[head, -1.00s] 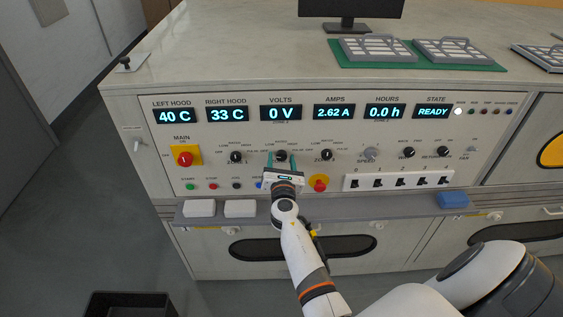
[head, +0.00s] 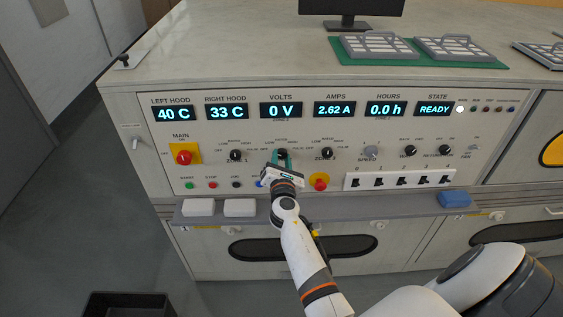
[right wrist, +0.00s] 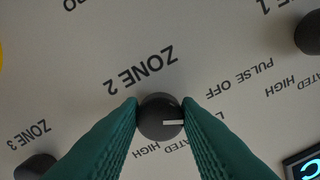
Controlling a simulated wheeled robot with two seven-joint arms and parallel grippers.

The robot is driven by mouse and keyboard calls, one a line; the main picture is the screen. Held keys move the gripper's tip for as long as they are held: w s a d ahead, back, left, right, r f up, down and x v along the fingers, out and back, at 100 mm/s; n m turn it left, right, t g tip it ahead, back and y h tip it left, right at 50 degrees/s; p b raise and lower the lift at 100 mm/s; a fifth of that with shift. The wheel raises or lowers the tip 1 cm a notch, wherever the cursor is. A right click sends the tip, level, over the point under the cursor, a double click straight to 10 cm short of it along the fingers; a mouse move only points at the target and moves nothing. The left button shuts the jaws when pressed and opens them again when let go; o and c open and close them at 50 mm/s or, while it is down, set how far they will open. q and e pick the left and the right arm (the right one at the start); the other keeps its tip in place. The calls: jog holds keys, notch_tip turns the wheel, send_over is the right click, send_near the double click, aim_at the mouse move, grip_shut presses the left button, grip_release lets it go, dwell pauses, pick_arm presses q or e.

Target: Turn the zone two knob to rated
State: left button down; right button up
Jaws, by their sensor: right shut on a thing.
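The zone two knob (head: 282,154) is a small black dial on the panel, below the VOLTS display. In the right wrist view the knob (right wrist: 158,118) sits between my teal fingertips, which touch its sides. Its white pointer line points right in that view, toward a label mostly hidden by a finger. The printed ZONE 2 and RATED HIGH labels (right wrist: 160,147) appear upside down around it. My right gripper (head: 281,158) is shut on the knob. My left gripper is not in view.
The zone one knob (head: 235,155) and zone three knob (head: 327,154) flank it closely. A red emergency button (head: 320,181) on yellow is just right of my right gripper. A row of black switches (head: 400,181) and a narrow shelf (head: 350,205) lie nearby.

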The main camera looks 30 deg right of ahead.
jog(key=m+b, duration=0.1)
jog(key=m, duration=0.2)
jog(key=shift+f+m+b, duration=0.15)
jog(key=shift+m+b, duration=0.2)
jog(key=shift+m, duration=0.05)
jog(key=m+b, duration=0.1)
jog(key=m, duration=0.2)
jog(key=shift+a+m+b, duration=0.1)
jog(key=shift+m+b, duration=0.2)
jog(key=shift+b, duration=0.1)
jog(key=m+b, duration=0.2)
jog(key=m, duration=0.3)
jog(key=shift+r, duration=0.2)
jog(key=shift+m, duration=0.3)
jog(key=o, duration=1)
jog(key=shift+r, duration=0.1)
